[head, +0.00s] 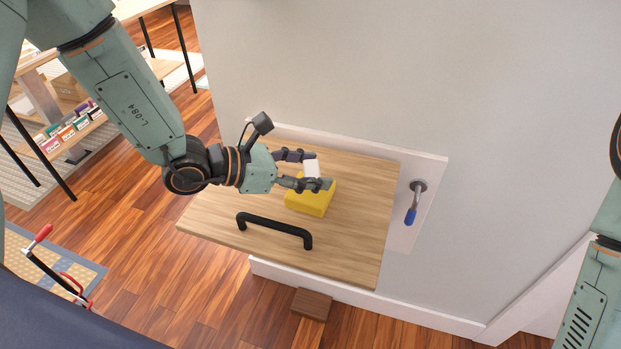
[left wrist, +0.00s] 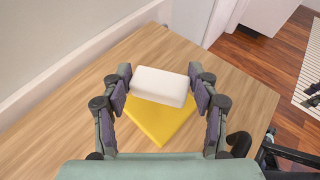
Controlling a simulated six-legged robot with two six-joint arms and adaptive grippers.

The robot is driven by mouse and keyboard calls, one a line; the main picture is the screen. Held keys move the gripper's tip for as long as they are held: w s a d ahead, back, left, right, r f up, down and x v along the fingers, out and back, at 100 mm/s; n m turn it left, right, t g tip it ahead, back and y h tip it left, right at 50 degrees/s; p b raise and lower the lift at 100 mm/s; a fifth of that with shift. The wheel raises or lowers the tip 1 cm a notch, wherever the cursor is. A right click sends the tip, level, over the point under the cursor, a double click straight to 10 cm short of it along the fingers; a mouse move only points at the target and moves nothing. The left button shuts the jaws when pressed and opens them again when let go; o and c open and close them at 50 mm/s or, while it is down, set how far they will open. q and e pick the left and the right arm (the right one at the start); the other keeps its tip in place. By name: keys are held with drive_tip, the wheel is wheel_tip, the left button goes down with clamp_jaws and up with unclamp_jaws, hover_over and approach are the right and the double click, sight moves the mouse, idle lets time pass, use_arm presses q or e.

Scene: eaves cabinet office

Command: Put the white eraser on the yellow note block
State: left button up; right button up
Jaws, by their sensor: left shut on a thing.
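The white eraser (head: 312,168) is between the fingers of my left gripper (head: 306,170), which is shut on it. In the left wrist view the eraser (left wrist: 160,86) spans the gap between both finger pads (left wrist: 160,92). The yellow note block (head: 310,198) lies on the wooden panel below the gripper. In the left wrist view the block (left wrist: 158,118) shows under and in front of the eraser, partly covered by it. I cannot tell whether the eraser touches the block. The fingers of my right gripper are out of view.
The wooden panel (head: 350,236) has a black bar handle (head: 274,230) near its front edge. A blue-tipped lever (head: 412,203) is on the wall plate to the right. A small brown block (head: 311,304) is on the floor below. Shelves (head: 75,133) stand at the left.

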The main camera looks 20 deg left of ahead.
use_arm(q)
drive_tip(key=shift+f, duration=0.85)
drive_tip(key=shift+s+a+f, duration=0.1)
drive_tip(key=shift+f, duration=0.2)
drive_tip(key=shift+a, duration=0.15)
drive_tip(key=shift+f, duration=0.1)
drive_tip(key=shift+d+f+b, duration=0.15)
drive_tip(key=shift+d+b, duration=0.05)
drive_tip(key=shift+b, duration=0.1)
drive_tip(key=o, duration=0.9)
drive_tip(key=shift+a, duration=0.15)
